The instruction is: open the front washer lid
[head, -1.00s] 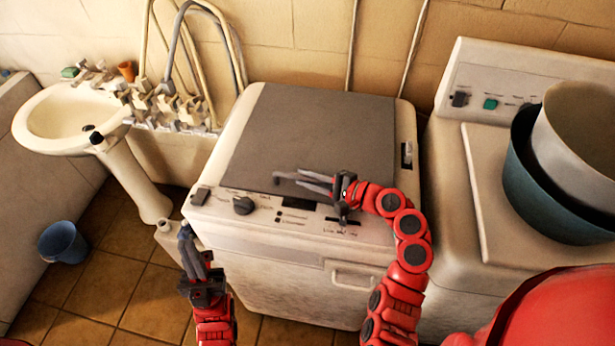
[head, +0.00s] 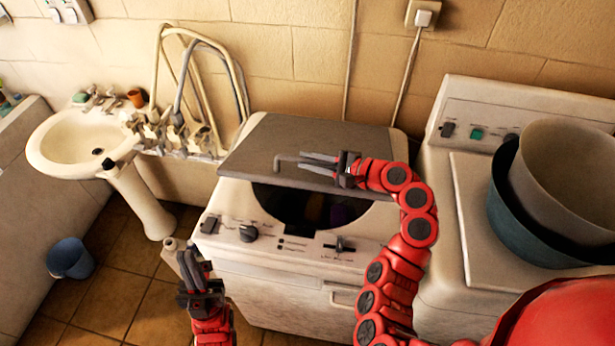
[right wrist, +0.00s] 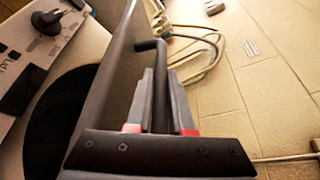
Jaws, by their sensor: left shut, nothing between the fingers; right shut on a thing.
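The front washer (head: 235,245) stands in the middle of the head view. Its grey lid (head: 330,137) is tilted up at the front edge, and the dark drum opening (head: 300,207) shows beneath it with some dim coloured shapes inside. My right gripper (head: 308,160) is shut on the lid's handle (head: 277,165) at the raised front edge. In the right wrist view the bent end of the handle (right wrist: 152,46) sticks out past the fingers, beside the lid (right wrist: 118,75). My left gripper (head: 190,262) is shut and empty, low in front of the washer's left corner.
A second white machine (head: 465,225) with stacked basins (head: 565,165) on top stands close on the right. A washbasin (head: 60,150) and a blue bucket (head: 70,258) are on the left. Hoses (head: 200,75) hang on the wall behind.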

